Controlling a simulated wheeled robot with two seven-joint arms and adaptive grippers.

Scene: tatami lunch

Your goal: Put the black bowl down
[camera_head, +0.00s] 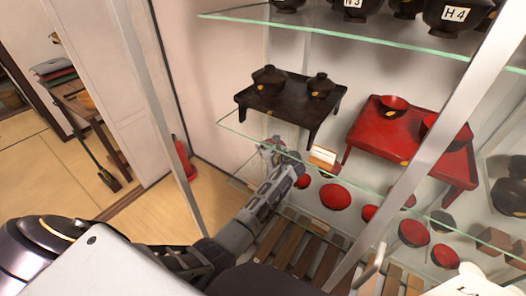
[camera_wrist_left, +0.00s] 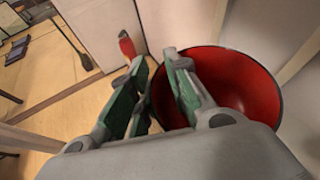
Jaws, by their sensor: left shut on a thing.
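The black bowl (camera_wrist_left: 240,85), red inside with a thin dark rim, fills the right of the left wrist view. My left gripper (camera_wrist_left: 157,65) is shut on its near rim, one green-padded finger inside and one outside. In the head view my left gripper (camera_head: 280,160) reaches up at the middle, around the lower glass shelf's edge. The held bowl cannot be clearly made out there. My right gripper does not show.
The lower glass shelf (camera_head: 236,120) carries a dark tray table (camera_head: 262,100) with lidded bowls and a red tray table (camera_head: 392,128) with red bowls. Below are red discs or bowls (camera_head: 335,196) and wooden slats (camera_head: 300,250). Metal posts (camera_head: 440,110) stand in front.

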